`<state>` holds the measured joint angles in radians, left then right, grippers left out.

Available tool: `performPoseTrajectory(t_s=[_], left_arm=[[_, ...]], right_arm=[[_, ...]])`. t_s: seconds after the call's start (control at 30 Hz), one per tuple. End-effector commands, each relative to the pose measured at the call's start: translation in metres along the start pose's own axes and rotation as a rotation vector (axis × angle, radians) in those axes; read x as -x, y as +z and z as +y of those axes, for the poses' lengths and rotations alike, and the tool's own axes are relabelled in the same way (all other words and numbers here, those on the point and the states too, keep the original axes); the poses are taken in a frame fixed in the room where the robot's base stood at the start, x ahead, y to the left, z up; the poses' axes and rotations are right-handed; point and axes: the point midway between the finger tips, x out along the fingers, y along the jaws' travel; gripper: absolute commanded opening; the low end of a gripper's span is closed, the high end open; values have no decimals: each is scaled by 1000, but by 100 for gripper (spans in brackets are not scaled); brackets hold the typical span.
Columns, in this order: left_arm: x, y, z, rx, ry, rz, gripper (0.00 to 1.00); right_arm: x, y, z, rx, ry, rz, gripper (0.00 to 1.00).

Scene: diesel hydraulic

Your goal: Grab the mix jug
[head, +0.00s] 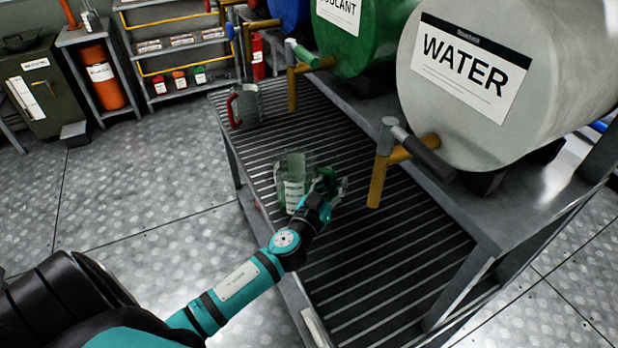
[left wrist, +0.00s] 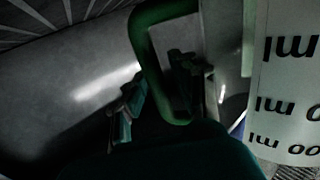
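A clear jug (head: 294,192) with a green handle and a printed measuring scale stands on the slatted rack. In the left wrist view its marked wall (left wrist: 288,85) fills the right side, with the green handle (left wrist: 146,47) in the middle. My left gripper (head: 334,186) is at the handle, on the jug's right in the head view. In the left wrist view the gripper (left wrist: 155,95) has its fingers apart, one left of the handle and one seen through its loop. Contact with the handle is unclear in the dark picture. My right gripper is not in view.
A metal jug with a red handle (head: 244,106) stands farther back on the rack (head: 370,250). The water tank (head: 520,110) and its tap (head: 380,170) overhang the rack at right. A green coolant tank (head: 365,45) is behind. The rack's front is clear.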

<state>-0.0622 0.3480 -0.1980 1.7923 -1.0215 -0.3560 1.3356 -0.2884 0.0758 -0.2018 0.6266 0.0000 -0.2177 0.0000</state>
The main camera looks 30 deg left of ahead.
Motion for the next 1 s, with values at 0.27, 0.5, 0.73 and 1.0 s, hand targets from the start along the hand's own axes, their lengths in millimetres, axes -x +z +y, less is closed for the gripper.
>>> performPoseTrajectory(t_s=[0.27,0.5,0.73,1.0], left_arm=[[0,0,0,0,0,0,18],[0,0,0,0,0,0,0],[0,0,0,0,0,0,0],[0,-2,0,-1,0,3,0]], right_arm=[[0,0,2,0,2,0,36],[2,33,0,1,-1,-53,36],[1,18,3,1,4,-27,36],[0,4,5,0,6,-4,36]])
